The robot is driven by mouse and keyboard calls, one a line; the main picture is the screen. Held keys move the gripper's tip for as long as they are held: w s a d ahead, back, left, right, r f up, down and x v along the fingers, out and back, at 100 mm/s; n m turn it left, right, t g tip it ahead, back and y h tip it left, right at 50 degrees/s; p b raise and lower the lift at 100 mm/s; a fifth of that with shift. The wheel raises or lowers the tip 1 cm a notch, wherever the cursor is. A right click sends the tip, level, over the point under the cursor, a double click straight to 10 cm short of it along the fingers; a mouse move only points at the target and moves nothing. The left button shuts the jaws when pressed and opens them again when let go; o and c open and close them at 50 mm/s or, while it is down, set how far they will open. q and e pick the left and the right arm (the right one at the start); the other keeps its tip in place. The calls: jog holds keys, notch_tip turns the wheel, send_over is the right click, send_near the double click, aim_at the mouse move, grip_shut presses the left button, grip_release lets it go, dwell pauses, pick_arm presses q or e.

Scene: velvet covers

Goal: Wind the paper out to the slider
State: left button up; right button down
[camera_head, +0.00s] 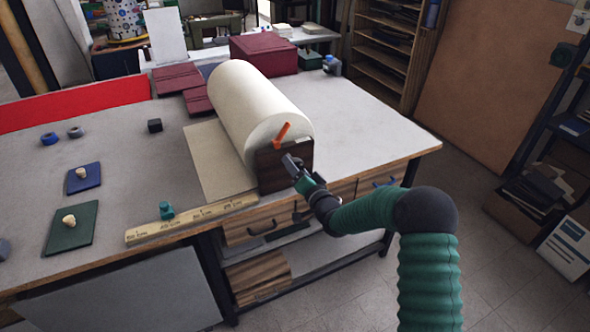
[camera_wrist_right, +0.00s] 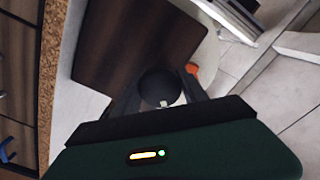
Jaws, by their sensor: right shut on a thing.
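A large cream paper roll (camera_head: 262,108) lies on the table, with a dark wooden end block (camera_head: 268,168) at its near end. A flat strip of paper (camera_head: 218,160) reaches from the roll towards a wooden ruler (camera_head: 205,212). A teal slider (camera_head: 166,211) sits on the ruler, left of the paper's end. An orange crank part (camera_head: 282,133) shows at the block and in the right wrist view (camera_wrist_right: 192,69). My right gripper (camera_head: 291,163) is shut on a round black knob (camera_wrist_right: 158,87) in front of the block. My left gripper is out of view.
Blue (camera_head: 84,178) and green (camera_head: 70,228) covers with small pale pieces lie at the left. A dark red box (camera_head: 264,54) and covers (camera_head: 178,78) stand behind the roll. Table space right of the roll is clear. Drawers (camera_head: 262,226) sit under the front edge.

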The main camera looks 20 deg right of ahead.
jog(key=m, duration=0.5)
jog(key=shift+d+m, duration=0.15)
jog(key=shift+m, duration=0.15)
jog(key=m, duration=0.5)
jog(key=shift+f, duration=0.15)
jog(key=shift+s+m, duration=0.1)
jog(key=shift+m, duration=0.2)
jog(key=c, duration=0.9)
grip_release()
jog(key=shift+c, duration=0.2)
jog(key=o, duration=0.3)
jog(key=shift+d, duration=0.1)
jog(key=s, duration=1.6)
jog(key=shift+s+d+b, duration=0.3)
jog(key=shift+s+d, duration=0.05)
